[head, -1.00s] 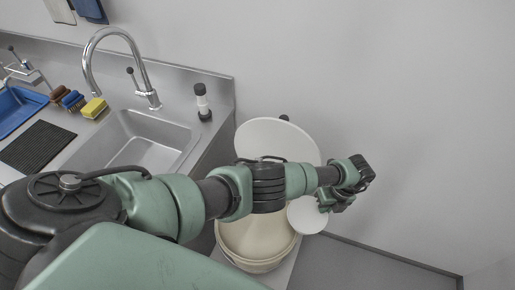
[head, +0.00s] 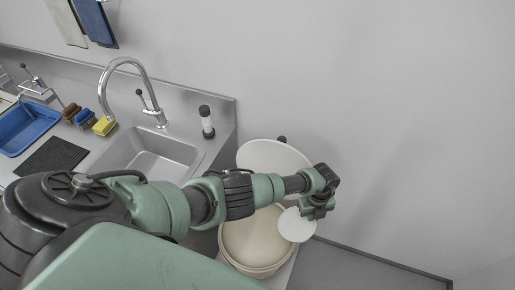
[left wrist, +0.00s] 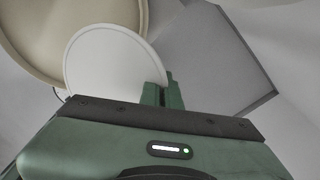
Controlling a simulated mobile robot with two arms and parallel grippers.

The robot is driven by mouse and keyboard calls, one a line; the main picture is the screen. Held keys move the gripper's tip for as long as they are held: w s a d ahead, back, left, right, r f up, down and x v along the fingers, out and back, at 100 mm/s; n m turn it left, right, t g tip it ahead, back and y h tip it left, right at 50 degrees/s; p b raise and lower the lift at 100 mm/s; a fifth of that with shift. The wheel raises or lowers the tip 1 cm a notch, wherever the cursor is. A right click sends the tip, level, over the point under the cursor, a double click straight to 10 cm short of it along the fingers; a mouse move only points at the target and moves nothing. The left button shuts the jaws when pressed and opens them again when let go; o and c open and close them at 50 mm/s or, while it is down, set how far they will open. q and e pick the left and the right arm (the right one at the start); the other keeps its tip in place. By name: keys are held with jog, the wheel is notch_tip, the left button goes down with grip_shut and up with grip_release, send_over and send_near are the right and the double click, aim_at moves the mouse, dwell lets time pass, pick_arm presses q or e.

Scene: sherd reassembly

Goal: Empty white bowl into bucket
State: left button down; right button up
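The white bowl (head: 296,226) shows as a plain white round shape at the right rim of the bucket in the head view. My left gripper (head: 316,210) is shut on its edge from the right. In the left wrist view the bowl (left wrist: 108,62) has a thin raised rim, and the green fingers (left wrist: 163,94) meet its right edge. I cannot tell its exact tilt or see any contents. The cream bucket (head: 250,267) stands open below my forearm; its rim also shows in the left wrist view (left wrist: 45,72). My right gripper is out of view.
A large white disc (head: 262,153), perhaps a lid, stands behind the bucket near the wall. The sink (head: 150,165) and counter lie to the left, with a yellow sponge (head: 104,126), brushes and a blue tray (head: 28,130).

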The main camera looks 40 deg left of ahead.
aim_at(287, 221)
pick_arm(q)
jog(key=shift+s+a+f+t+h+p, duration=0.35)
jog(key=shift+s+a+f+h, duration=0.1)
jog(key=shift+a+h, duration=0.2)
jog(key=shift+a+r+h+p, duration=0.1)
jog(key=shift+a+h+p, duration=0.15)
jog(key=shift+a+p, duration=0.1)
jog(key=shift+s+a+t+h, duration=0.45)
jog(key=shift+s+a+h, duration=0.1)
jog(key=shift+a+h, duration=0.3)
jog(key=shift+s+a+h+b, duration=0.2)
jog(key=shift+a+h+b, duration=0.2)
jog(key=shift+b, duration=0.15)
jog(key=shift+s+a+t+h+b, duration=0.15)
jog(key=shift+t+h+b, duration=0.1)
jog(key=shift+t+b, duration=0.15)
jog(key=shift+s+a+f+h+b, duration=0.1)
jog(key=shift+a+f+h+b, duration=0.1)
jog(key=shift+a+h+b, duration=0.35)
jog(key=shift+s+a+r+t+h+b, duration=0.15)
jog(key=shift+r+t+h+b, duration=0.4)
jog(key=shift+b, duration=0.35)
jog(key=shift+s+a+r+t+h+b, duration=0.3)
jog(key=shift+a+r+h+b, duration=0.35)
jog(key=shift+b, duration=0.95)
